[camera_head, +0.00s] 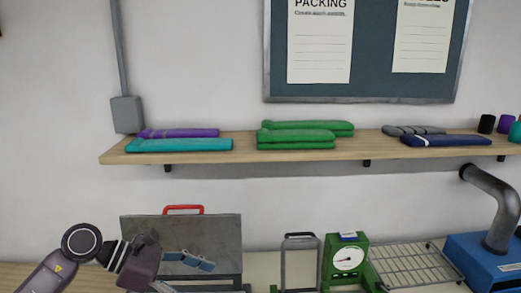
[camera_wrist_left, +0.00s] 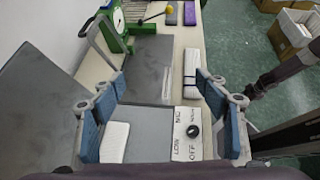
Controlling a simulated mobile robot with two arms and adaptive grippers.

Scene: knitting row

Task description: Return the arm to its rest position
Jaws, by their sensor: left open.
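My left gripper (camera_head: 188,261) comes in from the lower left in the head view, in front of a grey upright plate with a red handle (camera_head: 182,210). The left wrist view shows its two blue fingers spread wide apart, open, with nothing clasped between them (camera_wrist_left: 165,112).
A green dial scale (camera_head: 348,258), a handled metal frame (camera_head: 300,262), a wire rack (camera_head: 415,266) and a blue machine with a bent pipe (camera_head: 490,258) stand to the right. A wooden shelf (camera_head: 245,153) holds folded knits. Cardboard boxes (camera_wrist_left: 285,35) stand on the green floor.

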